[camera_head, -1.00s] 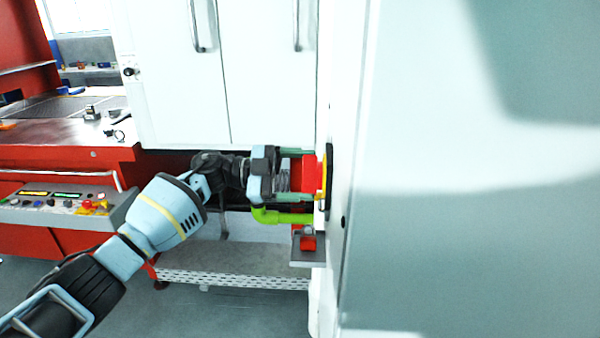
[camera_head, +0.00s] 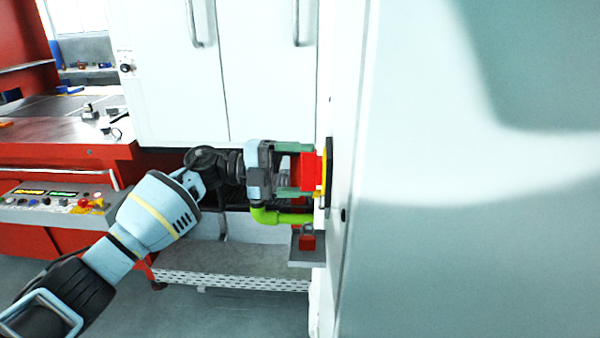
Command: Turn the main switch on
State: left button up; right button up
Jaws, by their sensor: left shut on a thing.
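The main switch (camera_head: 309,170) is a red handle on a yellow plate (camera_head: 325,173), fixed to the side face of the white cabinet. My left gripper (camera_head: 302,171) reaches it from the left. Its two green fingers lie above and below the red handle, and it is shut on it. The fingers partly hide the handle, and the plate shows only edge-on. I cannot read the switch's position. My right gripper is not in view.
A large white cabinet face (camera_head: 470,220) fills the right side. A lime-green pipe (camera_head: 280,217) and a red padlock (camera_head: 307,238) on a grey ledge sit just below the gripper. A control panel (camera_head: 60,201) with buttons stands at left.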

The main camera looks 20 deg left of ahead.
pick_arm(q)
jog(key=shift+m, duration=0.5)
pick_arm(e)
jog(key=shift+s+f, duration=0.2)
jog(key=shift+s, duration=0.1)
pick_arm(q)
jog(key=o, duration=1)
jog(key=b+v, duration=0.1)
jog(key=v, duration=0.6)
jog(key=shift+s+a+r+b, duration=0.1)
jog(key=shift+s+a+b, duration=0.05)
jog(key=shift+a+b, duration=0.25)
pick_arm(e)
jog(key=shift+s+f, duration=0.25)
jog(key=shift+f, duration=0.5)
